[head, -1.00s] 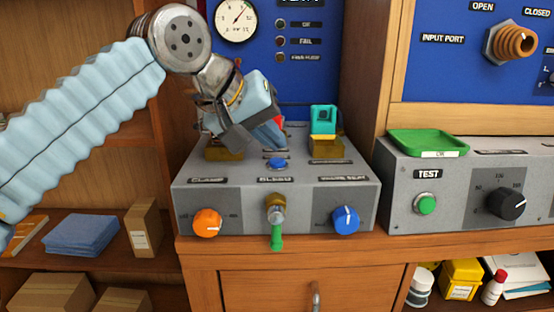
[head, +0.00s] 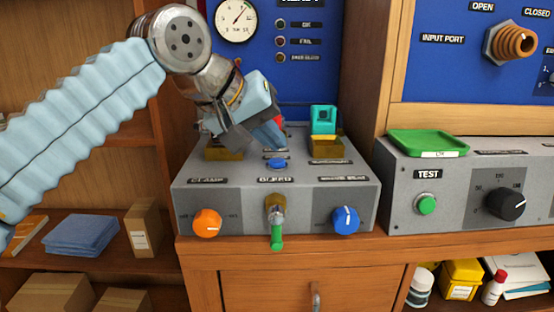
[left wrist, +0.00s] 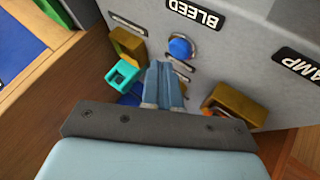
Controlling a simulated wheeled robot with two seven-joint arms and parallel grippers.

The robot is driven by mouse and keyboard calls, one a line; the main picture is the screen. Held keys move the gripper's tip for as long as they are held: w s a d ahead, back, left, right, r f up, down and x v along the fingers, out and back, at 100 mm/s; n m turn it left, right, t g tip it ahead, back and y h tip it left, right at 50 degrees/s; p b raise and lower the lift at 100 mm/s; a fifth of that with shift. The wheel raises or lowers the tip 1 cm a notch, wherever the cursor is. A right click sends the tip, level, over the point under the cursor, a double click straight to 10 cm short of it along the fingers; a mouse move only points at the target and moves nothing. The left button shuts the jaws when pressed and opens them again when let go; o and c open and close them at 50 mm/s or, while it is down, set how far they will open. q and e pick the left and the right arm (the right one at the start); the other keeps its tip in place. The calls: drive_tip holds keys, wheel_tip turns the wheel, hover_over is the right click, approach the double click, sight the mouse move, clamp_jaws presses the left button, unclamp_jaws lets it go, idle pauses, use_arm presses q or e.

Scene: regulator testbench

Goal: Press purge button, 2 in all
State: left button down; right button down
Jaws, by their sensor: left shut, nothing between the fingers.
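A round blue button (head: 276,163) sits on top of the grey control box (head: 300,195), behind the BLEED label. It also shows in the left wrist view (left wrist: 181,48). A small label beside it is too small to read, so I cannot confirm it is the purge button. My left gripper (head: 279,145) is shut and empty, tilted down behind the button and apart from it in the picture. Its shut fingers (left wrist: 162,75) point toward the button in the left wrist view. The right gripper is not in view.
A raised teal cover (head: 323,118) stands on the box right of the fingers, on an amber base (head: 326,147). Another amber block (head: 222,151) is under my left wrist. An orange knob (head: 207,223), green-tipped lever (head: 277,236) and blue knob (head: 345,220) are on the front.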

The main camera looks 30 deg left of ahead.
sight(272, 161)
use_arm(q)
drive_tip(key=shift+f, duration=0.15)
drive_tip(key=shift+f+b, duration=0.3)
drive_tip(key=shift+b, duration=0.05)
drive_tip(key=shift+f+b, duration=0.4)
drive_tip(key=shift+f, duration=0.1)
idle(0.8)
drive_tip(key=shift+r, duration=0.1)
drive_tip(key=shift+r+p, duration=0.8)
drive_tip(key=shift+p, duration=0.1)
drive_tip(key=shift+r, duration=0.1)
wheel_tip(272, 161, up, 2)
drive_tip(key=shift+r+p, duration=0.25)
drive_tip(key=shift+p, duration=0.9)
drive_tip(key=shift+r, duration=1.2)
